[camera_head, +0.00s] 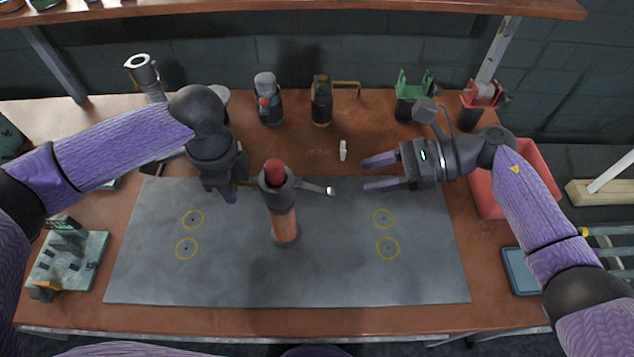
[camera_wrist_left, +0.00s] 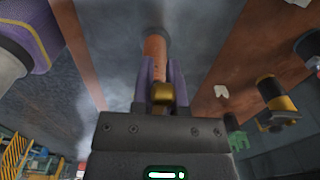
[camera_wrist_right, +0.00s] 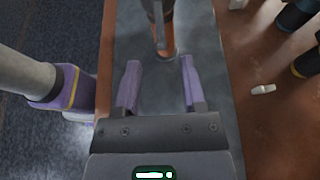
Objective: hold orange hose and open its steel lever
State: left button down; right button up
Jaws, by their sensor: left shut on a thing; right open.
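The orange hose (camera_head: 286,224) stands upright near the middle of the grey mat, with a dark fitting and a red top. Its steel lever (camera_head: 314,188) sticks out to the right from the fitting; it also shows in the right wrist view (camera_wrist_right: 158,28). My left gripper (camera_head: 238,190) is at the hose's left side. In the left wrist view its fingers are shut at the hose (camera_wrist_left: 155,50), with a brass piece (camera_wrist_left: 162,93) between them; the exact contact is partly hidden. My right gripper (camera_head: 368,174) is open and empty, right of the lever and apart from it, fingers pointing left.
The grey mat (camera_head: 330,280) has several yellow circles and clear room in front. Dark fittings (camera_head: 268,105) and (camera_head: 321,105) stand behind. A small white piece (camera_head: 343,151) lies behind the mat. A red bin (camera_head: 485,205) is at the right, under my right arm.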

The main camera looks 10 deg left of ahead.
aim_at(317, 188)
jog(key=x, duration=1)
jog(key=shift+a, duration=0.1)
jog(key=shift+c, duration=0.3)
grip_shut()
